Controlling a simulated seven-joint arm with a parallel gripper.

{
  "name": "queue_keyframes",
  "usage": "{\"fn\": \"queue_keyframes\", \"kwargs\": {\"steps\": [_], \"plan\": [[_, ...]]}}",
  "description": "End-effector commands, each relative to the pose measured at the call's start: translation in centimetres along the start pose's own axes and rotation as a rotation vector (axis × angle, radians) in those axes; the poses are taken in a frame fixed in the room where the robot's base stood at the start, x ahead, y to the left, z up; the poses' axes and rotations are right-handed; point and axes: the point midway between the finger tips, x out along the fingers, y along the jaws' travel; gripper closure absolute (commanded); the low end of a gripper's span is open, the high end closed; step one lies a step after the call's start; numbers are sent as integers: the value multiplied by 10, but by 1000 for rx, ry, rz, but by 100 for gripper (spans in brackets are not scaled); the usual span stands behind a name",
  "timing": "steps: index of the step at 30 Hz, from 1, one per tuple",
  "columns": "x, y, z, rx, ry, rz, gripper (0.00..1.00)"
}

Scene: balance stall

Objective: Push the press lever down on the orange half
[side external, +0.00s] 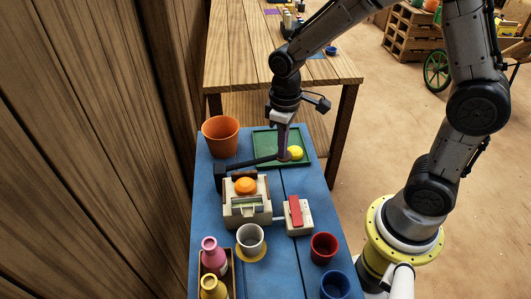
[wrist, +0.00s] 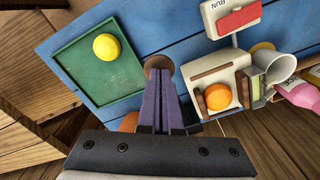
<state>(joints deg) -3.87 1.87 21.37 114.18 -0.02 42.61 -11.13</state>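The orange half (side external: 245,185) sits cut side hidden on the beige press (side external: 232,213); it also shows in the wrist view (wrist: 217,96). The black press lever (side external: 246,164) runs from a post at the press's back left out to the right, clear of the orange half. Its round brown knob (wrist: 158,63) is at the lever's far end. My gripper (side external: 284,152) points down with its fingertips at the knob. In the wrist view its purple fingers (wrist: 160,74) lie together; the tips overlap the knob, and I cannot tell whether they touch it.
A green tray (side external: 268,139) holds a yellow half (side external: 295,153) close to my fingertips. An orange pot (side external: 220,136) stands left of it. A white cup (side external: 250,240) stands on a yellow saucer before the press. A box with a red switch (side external: 295,211) is at right.

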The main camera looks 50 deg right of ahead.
Motion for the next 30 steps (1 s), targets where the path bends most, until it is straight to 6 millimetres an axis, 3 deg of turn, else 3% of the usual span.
{"fn": "queue_keyframes", "kwargs": {"steps": [22, 30], "plan": [[34, 2, 4, 1, -1, 0, 100], [32, 2, 4, 0, 0, 0, 100]]}}
